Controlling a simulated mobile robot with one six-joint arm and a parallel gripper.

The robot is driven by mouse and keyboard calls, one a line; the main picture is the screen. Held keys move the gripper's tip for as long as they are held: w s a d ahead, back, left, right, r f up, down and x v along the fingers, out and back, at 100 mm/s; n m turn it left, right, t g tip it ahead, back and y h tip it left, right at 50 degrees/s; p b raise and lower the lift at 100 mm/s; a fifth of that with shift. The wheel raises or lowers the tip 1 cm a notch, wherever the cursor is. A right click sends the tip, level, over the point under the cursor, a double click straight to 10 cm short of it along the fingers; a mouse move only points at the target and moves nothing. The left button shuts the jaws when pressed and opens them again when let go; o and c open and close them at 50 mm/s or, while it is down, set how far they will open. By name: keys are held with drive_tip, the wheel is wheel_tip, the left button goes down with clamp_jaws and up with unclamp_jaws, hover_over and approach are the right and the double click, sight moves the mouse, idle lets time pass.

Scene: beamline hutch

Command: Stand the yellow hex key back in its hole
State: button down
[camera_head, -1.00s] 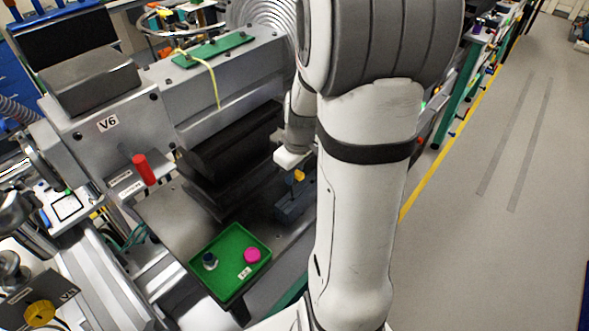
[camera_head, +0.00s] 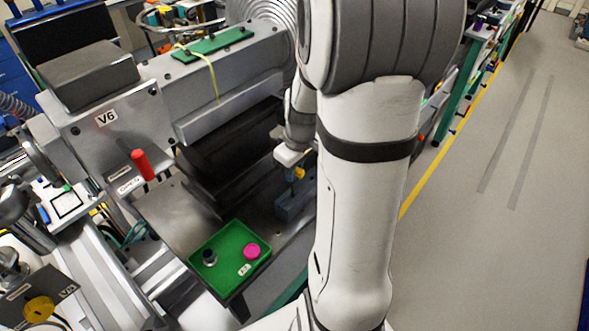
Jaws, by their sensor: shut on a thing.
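My gripper (camera_head: 295,166) is at the lower end of my white arm, just above a blue-grey block (camera_head: 290,207) on the dark shelf. It is shut on the yellow hex key (camera_head: 299,173), of which only a small yellow part shows below the jaws. The key is directly over the block's upper part. The block's holes are too small to make out, and I cannot tell whether the key's tip is in one. My arm hides the area right of the block.
A green tray (camera_head: 222,277) on the shelf's near end holds a pink round piece (camera_head: 251,251) and a dark-topped silver piece (camera_head: 209,257). A black housing (camera_head: 232,150) rises behind the block.

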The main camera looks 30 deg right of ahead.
drive_tip(key=shift+f+b, duration=0.15)
drive_tip(key=shift+b, duration=0.2)
drive_tip(key=shift+f+b, duration=2.7)
drive_tip(key=shift+f, duration=0.25)
drive_tip(key=c, duration=1.3)
unclamp_jaws()
drive_tip(key=shift+r, duration=0.15)
drive_tip(key=r, duration=0.5)
drive_tip(key=s+r, duration=0.1)
drive_tip(key=r, duration=0.1)
drive_tip(key=shift+d+r, duration=0.2)
drive_tip(key=shift+r, duration=0.05)
drive_tip(key=s+a+r+m+t, duration=0.1)
drive_tip(key=s+a+r+m, duration=0.2)
drive_tip(key=s+a, duration=0.7)
drive_tip(key=a+r, duration=0.1)
drive_tip(key=a, duration=0.1)
drive_tip(key=shift+s+a+r+m, duration=0.25)
drive_tip(key=shift+s+a+m, duration=0.05)
drive_tip(key=shift+s+m, duration=0.1)
